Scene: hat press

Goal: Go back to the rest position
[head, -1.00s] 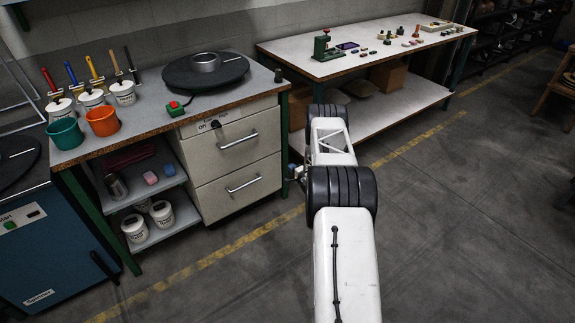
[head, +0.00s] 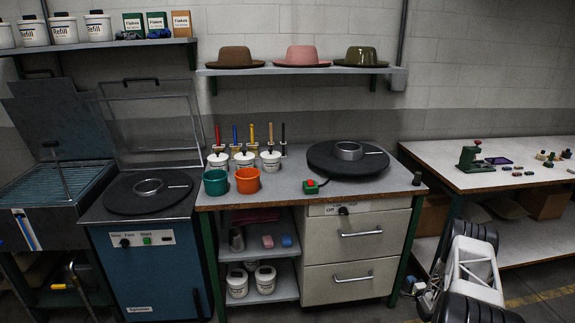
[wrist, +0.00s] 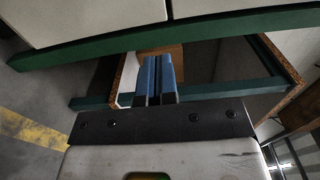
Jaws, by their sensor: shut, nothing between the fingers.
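My gripper shows in the wrist view (wrist: 159,80) as two blue fingers close together, with nothing between them. It points toward the green frame and cream drawer front (wrist: 80,18) of the workbench, and no contact can be made out. In the head view my white and black arm is at the lower right, beside the drawer cabinet (head: 355,262). The gripper end (head: 411,285) is low by the bench's right leg, small and partly hidden by the arm.
The bench (head: 290,190) holds a black turntable (head: 345,160), a teal pot (head: 215,182) and an orange pot (head: 247,180). Three hats stand on the wall shelf (head: 290,70). A second table (head: 480,165) is at right. A blue spinner machine (head: 155,270) is at left.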

